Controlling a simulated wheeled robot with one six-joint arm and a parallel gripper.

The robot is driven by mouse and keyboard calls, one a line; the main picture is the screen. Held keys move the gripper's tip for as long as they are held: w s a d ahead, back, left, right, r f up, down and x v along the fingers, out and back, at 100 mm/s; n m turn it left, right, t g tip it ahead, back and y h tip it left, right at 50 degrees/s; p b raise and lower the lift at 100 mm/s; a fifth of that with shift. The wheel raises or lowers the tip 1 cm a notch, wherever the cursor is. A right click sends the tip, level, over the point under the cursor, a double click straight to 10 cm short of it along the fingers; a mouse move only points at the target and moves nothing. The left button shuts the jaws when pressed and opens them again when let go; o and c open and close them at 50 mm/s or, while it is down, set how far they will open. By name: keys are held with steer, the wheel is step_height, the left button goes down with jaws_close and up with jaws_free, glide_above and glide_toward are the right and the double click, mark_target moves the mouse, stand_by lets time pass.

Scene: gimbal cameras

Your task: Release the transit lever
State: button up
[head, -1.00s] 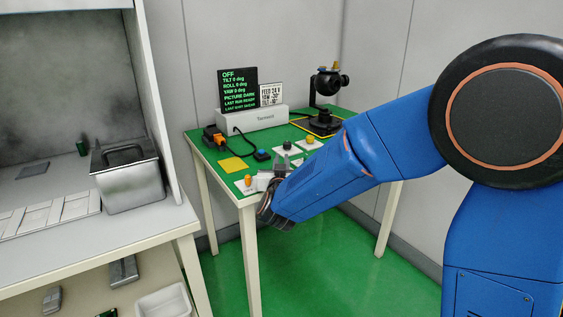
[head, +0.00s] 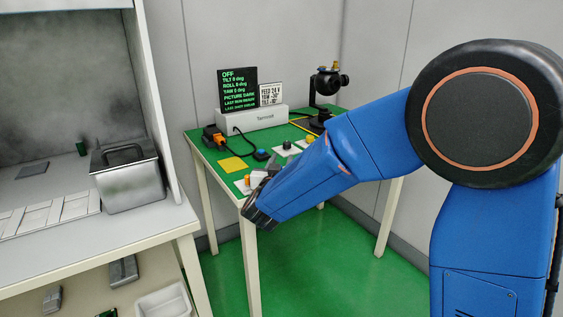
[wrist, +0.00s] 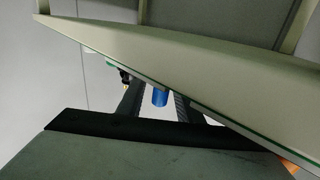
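The camera gimbal (head: 325,88), black with yellow-topped parts, stands at the back right of the green-topped table (head: 208,152). I cannot tell for sure which part is the transit lever. A small orange-yellow piece on a white plate (head: 247,183) sits at the table's front corner, partly hidden by my arm. My gripper (head: 258,210) is at that corner, by the table edge; its fingertips are hard to see in the head view. In the wrist view my gripper (wrist: 160,105) has its two dark fingers apart, with a blue cylindrical thing (wrist: 160,97) showing between them, no clear contact.
The table's edge and pale underside (wrist: 190,60) fill much of the wrist view, close to my fingers. A black display (head: 238,90) reads OFF. A yellow square (head: 232,164), a blue button (head: 261,155) and other knobs lie on the table. A workbench with a metal bin (head: 127,178) stands left.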

steer(key=s+a, duration=0.2)
steer(key=s, duration=1.5)
steer(key=shift+a, duration=0.2)
steer(key=shift+s, duration=0.1)
steer(key=d+r+n+g+y, duration=0.3)
steer(key=d+g+y, duration=0.2)
steer(key=d+y, duration=0.35)
steer(key=s+d+f+g+h, duration=0.3)
steer(key=s+d+f+g, duration=0.1)
steer(key=s+d, duration=0.8)
steer(key=s+d+f+m+g+h, duration=0.1)
steer(key=s+d+f+g+h, duration=0.2)
steer(key=s+d, duration=1)
steer(key=shift+f+g, duration=0.5)
steer(key=shift+f, duration=0.4)
